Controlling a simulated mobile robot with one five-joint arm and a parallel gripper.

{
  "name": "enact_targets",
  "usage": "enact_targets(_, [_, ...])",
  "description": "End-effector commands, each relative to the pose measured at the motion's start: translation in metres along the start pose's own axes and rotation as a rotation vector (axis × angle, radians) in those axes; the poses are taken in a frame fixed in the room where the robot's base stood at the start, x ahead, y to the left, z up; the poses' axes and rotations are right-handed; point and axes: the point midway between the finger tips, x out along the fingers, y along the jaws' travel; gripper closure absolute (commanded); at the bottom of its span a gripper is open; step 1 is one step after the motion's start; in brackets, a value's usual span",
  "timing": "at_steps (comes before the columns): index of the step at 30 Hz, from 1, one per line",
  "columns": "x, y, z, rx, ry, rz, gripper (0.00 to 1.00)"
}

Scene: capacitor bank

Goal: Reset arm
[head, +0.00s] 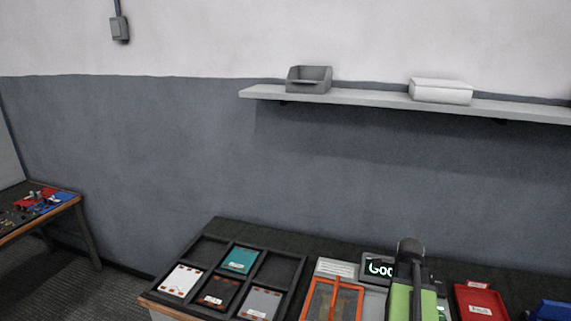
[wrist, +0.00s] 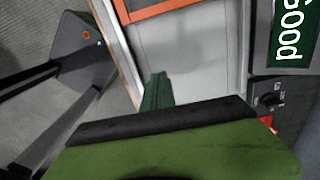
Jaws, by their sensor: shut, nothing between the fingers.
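My gripper (wrist: 157,88) shows in the wrist view as dark green fingers past a black edge and a wide green body. It is shut and empty, over a pale grey surface beside an orange frame. In the head view my green and black arm stands at the lower right, in front of the bench; I cannot make out the fingers there.
A test unit with an orange frame (head: 333,300) and a display (head: 378,268) reading "Goo", partly covered, stands beside my arm. A black compartment tray (head: 213,252) holding several flat pieces is left of it. Red (head: 480,302) and blue (head: 553,310) bins are right. A shelf (head: 380,101) is above.

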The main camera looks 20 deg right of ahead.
Motion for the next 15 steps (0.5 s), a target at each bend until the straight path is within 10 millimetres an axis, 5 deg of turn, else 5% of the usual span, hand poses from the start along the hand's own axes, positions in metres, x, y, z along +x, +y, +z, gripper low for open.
enact_targets(1, [0.000, 0.008, 0.049, -0.247, 0.000, 0.000, 1.00])
enact_targets(6, [0.000, 0.050, 0.185, -1.085, 0.000, 0.001, 1.00])
enact_targets(12, [0.000, 0.120, 0.298, -1.897, 0.000, 0.001, 1.00])
enact_targets(15, [0.000, 0.144, 0.326, -2.136, 0.000, 0.001, 1.00])
